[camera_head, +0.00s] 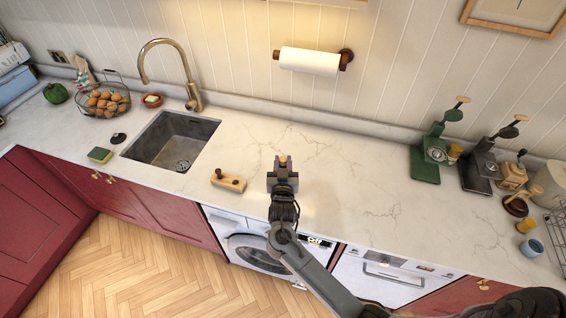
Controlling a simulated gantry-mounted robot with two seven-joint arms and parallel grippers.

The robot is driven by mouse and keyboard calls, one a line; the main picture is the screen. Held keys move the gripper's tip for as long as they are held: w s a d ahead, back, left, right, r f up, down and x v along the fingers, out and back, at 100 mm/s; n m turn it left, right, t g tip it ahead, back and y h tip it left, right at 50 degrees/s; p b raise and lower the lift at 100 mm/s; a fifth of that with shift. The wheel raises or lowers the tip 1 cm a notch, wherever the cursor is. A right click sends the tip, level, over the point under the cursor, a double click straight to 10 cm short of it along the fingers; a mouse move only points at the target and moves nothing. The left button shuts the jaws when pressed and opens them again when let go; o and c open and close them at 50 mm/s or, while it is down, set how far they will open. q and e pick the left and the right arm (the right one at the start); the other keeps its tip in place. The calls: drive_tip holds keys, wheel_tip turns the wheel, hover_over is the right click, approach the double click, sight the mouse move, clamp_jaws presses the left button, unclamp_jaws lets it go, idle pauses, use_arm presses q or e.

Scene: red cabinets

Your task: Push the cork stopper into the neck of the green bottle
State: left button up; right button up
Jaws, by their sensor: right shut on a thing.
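My right gripper (283,167) is above the white counter, right of the sink, at the end of my arm from the lower right. It is shut on a small tan piece that looks like the cork stopper (283,158), which shows at the fingertips. I cannot make out the green bottle; the gripper and arm hide part of the counter there. I cannot tell whether the stopper touches anything below it. My left gripper is not in view.
A wooden block with a dark knob (228,181) lies close left of the gripper. The sink (172,141) and tap (190,84) are farther left. Green (427,158) and black (476,172) coffee machines stand at the right. The counter (350,170) between is clear.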

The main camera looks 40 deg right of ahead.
drive_tip(key=shift+f+b, duration=0.35)
drive_tip(key=shift+f, duration=0.3)
drive_tip(key=o, duration=1.1)
drive_tip(key=shift+c, duration=0.2)
drive_tip(key=shift+s, duration=0.1)
drive_tip(key=shift+s+a, duration=0.15)
drive_tip(key=shift+a, duration=0.05)
drive_tip(key=b+v, duration=0.1)
drive_tip(key=v, duration=0.9)
drive_tip(key=shift+s, duration=0.1)
